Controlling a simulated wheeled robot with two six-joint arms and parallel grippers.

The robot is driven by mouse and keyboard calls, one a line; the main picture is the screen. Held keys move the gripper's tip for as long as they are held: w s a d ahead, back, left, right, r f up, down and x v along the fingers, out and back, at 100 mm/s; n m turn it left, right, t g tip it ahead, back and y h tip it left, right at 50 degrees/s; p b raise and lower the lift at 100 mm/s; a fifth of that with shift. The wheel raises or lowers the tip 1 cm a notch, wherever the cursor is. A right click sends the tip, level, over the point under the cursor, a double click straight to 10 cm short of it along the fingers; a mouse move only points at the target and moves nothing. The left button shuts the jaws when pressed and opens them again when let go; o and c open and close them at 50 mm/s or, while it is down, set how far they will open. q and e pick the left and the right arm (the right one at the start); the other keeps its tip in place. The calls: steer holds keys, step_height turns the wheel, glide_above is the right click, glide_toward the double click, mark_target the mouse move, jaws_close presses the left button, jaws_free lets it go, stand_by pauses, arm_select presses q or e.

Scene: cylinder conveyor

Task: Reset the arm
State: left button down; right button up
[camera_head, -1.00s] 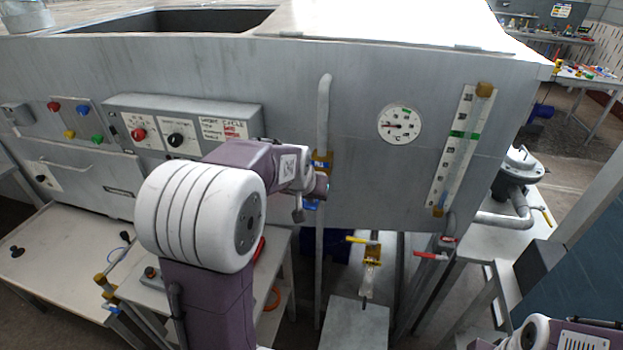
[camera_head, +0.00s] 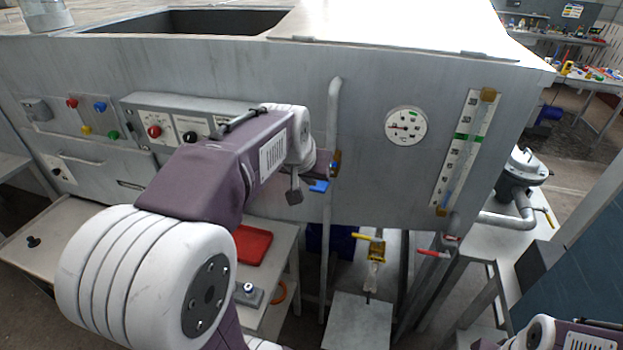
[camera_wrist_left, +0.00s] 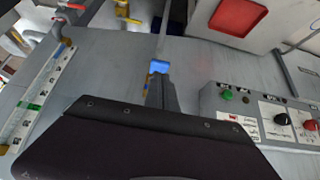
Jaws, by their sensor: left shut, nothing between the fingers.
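My left arm (camera_head: 205,185) comes in from the lower left in the head view and reaches to the front of the grey machine (camera_head: 370,170). Its gripper (camera_head: 312,182) is mostly hidden behind the wrist, by the vertical pipe (camera_head: 329,230). In the left wrist view the gripper (camera_wrist_left: 160,84) has its fingers together, with nothing visible between them. The fingertips point at a blue valve handle (camera_wrist_left: 159,66), which also shows in the head view (camera_head: 319,186). I cannot tell whether they touch it. Only part of my right arm (camera_head: 545,335) shows; its gripper is out of frame.
A control panel (camera_head: 180,120) with knobs is on the machine to the left of my wrist. A dial gauge (camera_head: 406,126) and a level scale (camera_head: 465,150) are to the right. A red tray (camera_head: 253,246) lies on a low table, and a yellow-handled valve (camera_head: 376,250) stands below the machine.

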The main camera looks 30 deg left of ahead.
arm_select(q)
steer(key=s+d+f+g, duration=0.2)
steer(key=s+d+f, duration=0.1)
steer(key=f, duration=0.4)
steer(key=s+d+f+m+g+h, duration=0.1)
steer(key=s+d+f, duration=0.2)
steer(key=s+f, duration=0.3)
steer(key=s+d+f+m+g, duration=0.1)
steer(key=s+d+f, duration=0.3)
steer(key=f, duration=0.5)
steer(key=shift+s+f+g+h+b, duration=0.3)
steer(key=shift+s+f+g+h, duration=0.1)
steer(key=shift+g, duration=0.4)
steer(key=shift+w, duration=0.1)
